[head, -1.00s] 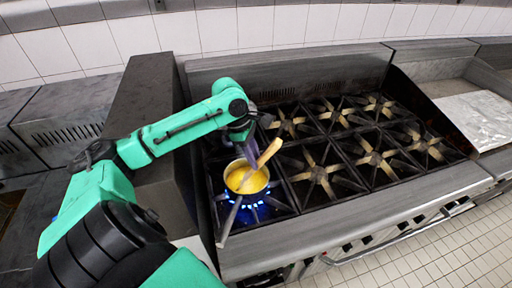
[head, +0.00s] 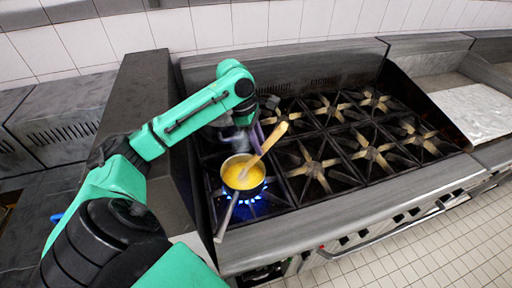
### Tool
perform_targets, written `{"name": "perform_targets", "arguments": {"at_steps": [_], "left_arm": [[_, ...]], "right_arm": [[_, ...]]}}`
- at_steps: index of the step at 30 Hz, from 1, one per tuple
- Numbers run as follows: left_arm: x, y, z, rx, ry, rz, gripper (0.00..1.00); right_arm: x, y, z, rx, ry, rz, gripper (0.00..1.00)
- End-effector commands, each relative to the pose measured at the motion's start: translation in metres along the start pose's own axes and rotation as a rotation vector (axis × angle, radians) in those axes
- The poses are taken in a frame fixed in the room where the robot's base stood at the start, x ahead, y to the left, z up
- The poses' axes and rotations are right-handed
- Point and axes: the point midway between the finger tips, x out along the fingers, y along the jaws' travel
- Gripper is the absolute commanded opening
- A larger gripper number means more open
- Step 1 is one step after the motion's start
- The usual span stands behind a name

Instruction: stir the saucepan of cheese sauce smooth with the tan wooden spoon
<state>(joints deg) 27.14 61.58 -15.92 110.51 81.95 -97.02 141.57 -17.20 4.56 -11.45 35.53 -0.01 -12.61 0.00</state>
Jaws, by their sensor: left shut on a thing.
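The saucepan (head: 228,187) of yellow cheese sauce (head: 237,173) sits on the front-left burner over a blue flame. Its long handle (head: 225,218) points toward the stove's front edge. The tan wooden spoon (head: 271,140) leans in the pan, its lower end in the sauce and its handle slanting up to the right. My left gripper (head: 259,137) is behind the pan and shut on the spoon's handle; the wrist and handle partly hide the grip. Whether the sauce is smooth is too small to tell. My right gripper is out of view.
The range top (head: 350,150) has several empty burners with black grates to the right. A dark side panel (head: 150,120) stands left of the range, under my left arm. A pale metal surface (head: 475,112) lies at far right. A tiled wall runs behind.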

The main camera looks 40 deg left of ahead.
Motion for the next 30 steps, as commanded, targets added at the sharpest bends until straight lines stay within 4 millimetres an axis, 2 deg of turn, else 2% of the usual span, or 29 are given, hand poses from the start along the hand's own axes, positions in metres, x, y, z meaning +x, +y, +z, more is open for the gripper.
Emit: {"name": "perform_targets", "arguments": {"at_steps": [19,30], "left_arm": [[-0.046,0.000,0.046,0.002,-0.002,0.002,0.00],[-0.050,0.000,0.050,0.000,0.000,0.001,0.00]], "right_arm": [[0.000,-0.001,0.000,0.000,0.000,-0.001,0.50],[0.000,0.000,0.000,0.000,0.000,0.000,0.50]]}}
